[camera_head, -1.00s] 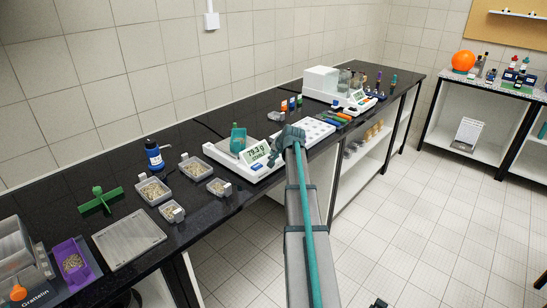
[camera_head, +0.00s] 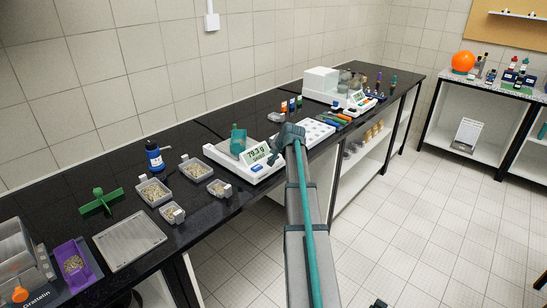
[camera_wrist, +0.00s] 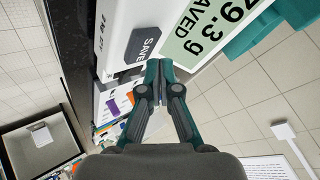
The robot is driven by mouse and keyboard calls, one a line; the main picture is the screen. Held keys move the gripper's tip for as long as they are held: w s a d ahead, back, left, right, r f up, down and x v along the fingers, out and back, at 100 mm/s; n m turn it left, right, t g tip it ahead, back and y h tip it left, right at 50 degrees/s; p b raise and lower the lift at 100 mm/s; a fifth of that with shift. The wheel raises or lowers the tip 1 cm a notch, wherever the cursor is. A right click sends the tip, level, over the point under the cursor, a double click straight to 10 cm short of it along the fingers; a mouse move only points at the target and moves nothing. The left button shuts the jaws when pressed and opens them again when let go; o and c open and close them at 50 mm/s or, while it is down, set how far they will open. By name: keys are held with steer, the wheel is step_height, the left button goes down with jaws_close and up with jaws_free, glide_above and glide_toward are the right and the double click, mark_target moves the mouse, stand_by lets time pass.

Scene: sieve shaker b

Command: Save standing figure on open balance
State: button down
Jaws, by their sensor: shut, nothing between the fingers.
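The open balance (camera_head: 258,172) is white, with a lit green display (camera_head: 257,152) reading 79.3 g. In the wrist view the display (camera_wrist: 218,22) shows 79.3 g and "AVED" below, its first letter cut or hidden. A teal container (camera_head: 238,141) stands on the balance pan. The dark SAVE button (camera_wrist: 144,44) sits beside the display. My gripper (camera_wrist: 159,64) is shut and empty, its fingertips at the button's edge; I cannot tell whether they touch it. In the head view my gripper (camera_head: 274,158) is at the balance's right front, partly hidden by my arm.
Sample trays (camera_head: 153,191), a blue bottle (camera_head: 154,156) and a green stand (camera_head: 100,202) are left on the black bench. A second balance (camera_head: 352,101) stands further back.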

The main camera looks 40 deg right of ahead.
steer(key=shift+r, duration=0.1)
steer(key=shift+r+p, duration=1.15)
steer(key=shift+r, duration=1.35)
steer(key=shift+f, duration=0.15)
